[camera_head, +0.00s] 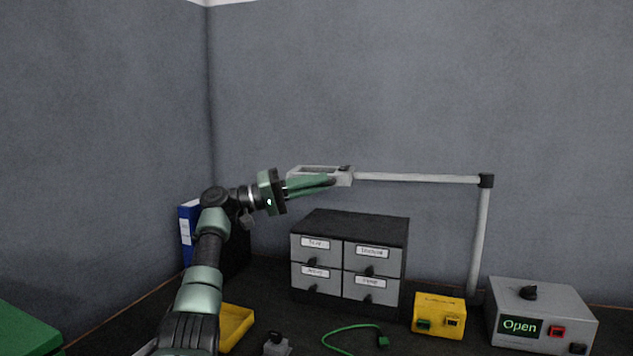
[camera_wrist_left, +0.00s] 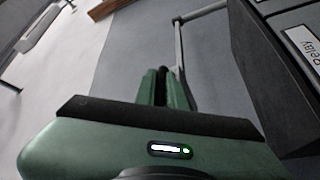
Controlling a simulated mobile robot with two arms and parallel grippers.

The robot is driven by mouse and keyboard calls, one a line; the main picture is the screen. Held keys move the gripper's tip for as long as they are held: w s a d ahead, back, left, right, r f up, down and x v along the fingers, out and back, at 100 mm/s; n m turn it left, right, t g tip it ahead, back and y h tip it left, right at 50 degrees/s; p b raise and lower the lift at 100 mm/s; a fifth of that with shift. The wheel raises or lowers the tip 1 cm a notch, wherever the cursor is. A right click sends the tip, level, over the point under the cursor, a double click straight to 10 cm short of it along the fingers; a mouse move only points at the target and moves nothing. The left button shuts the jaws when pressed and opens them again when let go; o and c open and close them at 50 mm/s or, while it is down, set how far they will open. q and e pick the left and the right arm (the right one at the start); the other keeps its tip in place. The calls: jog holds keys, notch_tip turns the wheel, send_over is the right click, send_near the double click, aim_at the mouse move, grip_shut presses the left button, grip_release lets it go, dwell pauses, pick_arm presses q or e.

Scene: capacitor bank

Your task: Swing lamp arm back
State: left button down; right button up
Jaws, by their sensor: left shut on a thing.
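The lamp has a pale grey upright post (camera_head: 479,240) with a dark joint (camera_head: 486,181) at its top. Its horizontal lamp arm (camera_head: 415,179) reaches left from that joint to a flat pale lamp head (camera_head: 344,179). My left gripper (camera_head: 328,182) comes in from the left with its green fingers at the lamp head, shut on it. The fingers hide part of the head, and the exact contact is hard to see. In the left wrist view, the fingers (camera_wrist_left: 164,90) are close together, with a pale lamp bar (camera_wrist_left: 179,45) beyond them. My right gripper is not in view.
A labelled grey drawer cabinet (camera_head: 352,222) stands below the lamp arm. A yellow box (camera_head: 438,304) and a grey box reading "Open" (camera_head: 541,297) are near the post. A green cable (camera_head: 345,329), a yellow tray (camera_head: 236,322) and a blue binder (camera_head: 188,230) are also there.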

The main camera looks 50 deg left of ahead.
pick_arm(q)
jog(key=shift+a+r, duration=0.15)
jog(key=shift+a, duration=0.15)
jog(key=c, duration=1.8)
grip_release()
jog(key=shift+o, duration=0.2)
jog(key=shift+a, duration=0.15)
jog(key=shift+f, duration=0.2)
jog(key=shift+s+a+f, duration=0.15)
jog(key=shift+s+a, duration=0.05)
jog(key=shift+s, duration=0.1)
jog(key=v, duration=0.7)
jog(key=shift+b, duration=0.35)
